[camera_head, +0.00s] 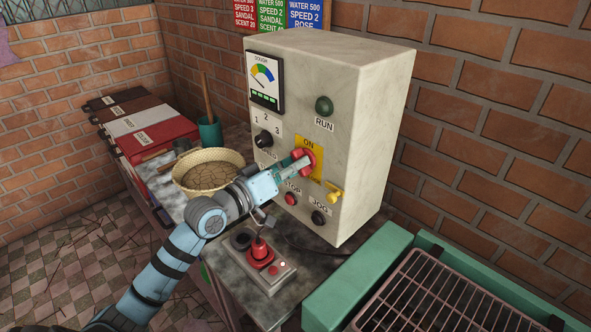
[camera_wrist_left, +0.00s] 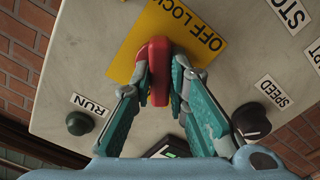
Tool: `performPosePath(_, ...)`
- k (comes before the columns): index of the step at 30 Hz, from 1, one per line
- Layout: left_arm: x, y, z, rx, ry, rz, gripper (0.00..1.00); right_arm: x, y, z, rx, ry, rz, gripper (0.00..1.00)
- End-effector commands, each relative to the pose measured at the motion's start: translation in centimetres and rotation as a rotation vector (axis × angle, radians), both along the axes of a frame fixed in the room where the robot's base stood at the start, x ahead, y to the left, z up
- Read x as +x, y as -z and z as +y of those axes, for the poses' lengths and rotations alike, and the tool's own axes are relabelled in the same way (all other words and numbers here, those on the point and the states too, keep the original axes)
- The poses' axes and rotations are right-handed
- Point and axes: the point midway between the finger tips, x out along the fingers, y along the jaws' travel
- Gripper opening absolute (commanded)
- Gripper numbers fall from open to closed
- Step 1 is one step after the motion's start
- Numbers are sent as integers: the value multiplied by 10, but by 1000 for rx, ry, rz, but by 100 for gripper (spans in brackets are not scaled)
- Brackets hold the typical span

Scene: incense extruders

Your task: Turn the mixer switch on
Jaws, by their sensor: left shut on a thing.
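The mixer switch is a red rotary handle (camera_head: 308,161) on a yellow plate (camera_head: 318,145) marked ON, on the front of a cream control box (camera_head: 363,110). My left gripper (camera_head: 300,163) is at the handle. In the left wrist view its two teal fingers (camera_wrist_left: 169,95) are closed on both sides of the red handle (camera_wrist_left: 159,62). The yellow plate there (camera_wrist_left: 190,25) reads OFF LOCK. The handle's exact angle is partly hidden by my gripper in the head view. My right gripper is not in view.
The box also carries a green RUN lamp (camera_head: 324,105), a speed knob (camera_head: 263,139), a red STOP button (camera_head: 291,199) and a black JOG button (camera_head: 319,217). A basket (camera_head: 209,155) stands left of it. A green-framed rack (camera_head: 430,290) is at front right.

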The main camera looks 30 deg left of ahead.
Motion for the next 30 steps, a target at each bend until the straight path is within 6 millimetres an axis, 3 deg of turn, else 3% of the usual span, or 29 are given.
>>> performPosePath(15, 0, 4, 0, 427, 1, -145, 0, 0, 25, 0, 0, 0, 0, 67)
performPosePath(30, 0, 3, 0, 607, 2, -205, 0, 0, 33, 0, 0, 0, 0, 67)
